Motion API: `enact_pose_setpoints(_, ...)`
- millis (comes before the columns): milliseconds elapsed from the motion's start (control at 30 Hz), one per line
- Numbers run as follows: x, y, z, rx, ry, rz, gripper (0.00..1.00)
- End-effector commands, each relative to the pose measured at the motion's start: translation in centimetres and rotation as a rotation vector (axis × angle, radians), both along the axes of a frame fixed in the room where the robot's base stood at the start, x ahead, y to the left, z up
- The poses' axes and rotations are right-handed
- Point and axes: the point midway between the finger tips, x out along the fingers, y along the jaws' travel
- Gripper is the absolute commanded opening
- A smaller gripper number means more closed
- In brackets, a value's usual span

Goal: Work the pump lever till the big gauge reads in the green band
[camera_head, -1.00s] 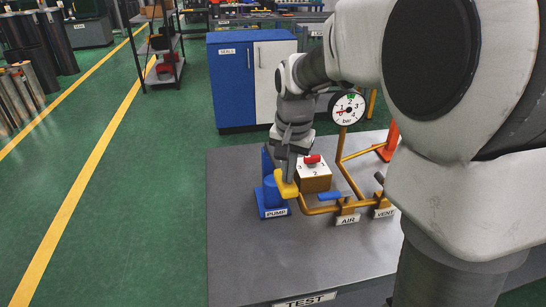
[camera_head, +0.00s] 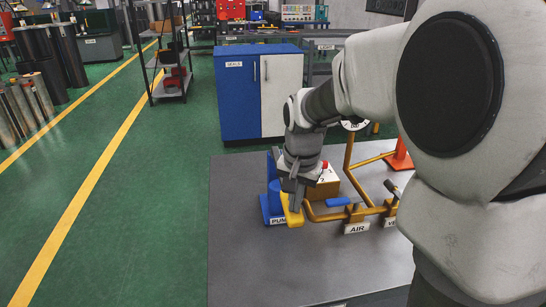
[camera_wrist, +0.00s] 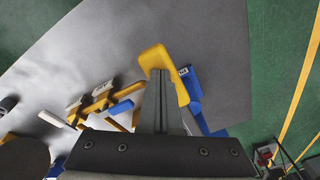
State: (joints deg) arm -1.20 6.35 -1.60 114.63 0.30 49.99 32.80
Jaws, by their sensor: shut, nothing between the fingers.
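The yellow pump lever (camera_head: 292,212) is low, beside the blue pump (camera_head: 271,204) on the grey bench. My gripper (camera_head: 295,203) is shut and empty, its fingertips at the lever from above. In the wrist view the shut fingers (camera_wrist: 163,92) reach the yellow lever (camera_wrist: 157,58); whether they touch cannot be told. The big gauge (camera_head: 355,126) is mostly behind my arm, so its needle and green band cannot be read.
Yellow pipes (camera_head: 349,170) run right from the pump to the blue-handled AIR valve (camera_head: 338,201) and the VENT valve (camera_head: 391,208). A box (camera_head: 327,185) stands behind my gripper. An orange cone (camera_head: 399,157) is at the back right. The front bench is clear.

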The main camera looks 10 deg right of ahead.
Motion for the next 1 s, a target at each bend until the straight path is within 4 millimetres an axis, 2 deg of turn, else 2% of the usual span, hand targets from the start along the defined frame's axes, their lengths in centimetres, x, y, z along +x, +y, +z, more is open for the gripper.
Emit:
enact_pose_setpoints(833,1.8,0.0,8.7,0.0,-0.002,0.0,0.0)
enact_pose_setpoints(1000,2.0,0.0,9.4,0.0,-0.001,0.0,0.0)
